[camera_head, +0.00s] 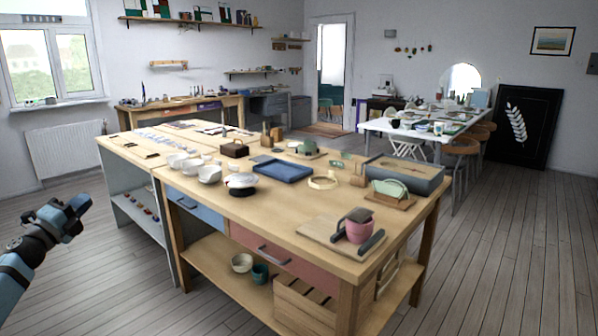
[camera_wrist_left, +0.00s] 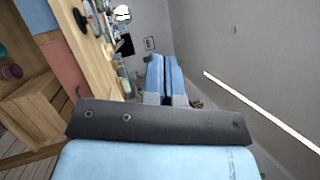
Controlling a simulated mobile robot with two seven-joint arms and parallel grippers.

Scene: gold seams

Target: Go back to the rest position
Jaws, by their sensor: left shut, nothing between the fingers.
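My left gripper (camera_head: 78,208) is raised at the left of the head view, over the floor and apart from the wooden workbench (camera_head: 290,206). In the left wrist view its two blue fingers (camera_wrist_left: 164,80) lie side by side, shut with nothing between them. My right gripper is in neither view.
The workbench holds white bowls (camera_head: 209,173), a blue tray (camera_head: 283,171), a grey box (camera_head: 405,174) and a pink cup (camera_head: 358,230) on a board. A wooden crate (camera_head: 305,305) is on its lower shelf. Floor (camera_head: 95,290) is clear at the left. A white table (camera_head: 420,128) stands behind right.

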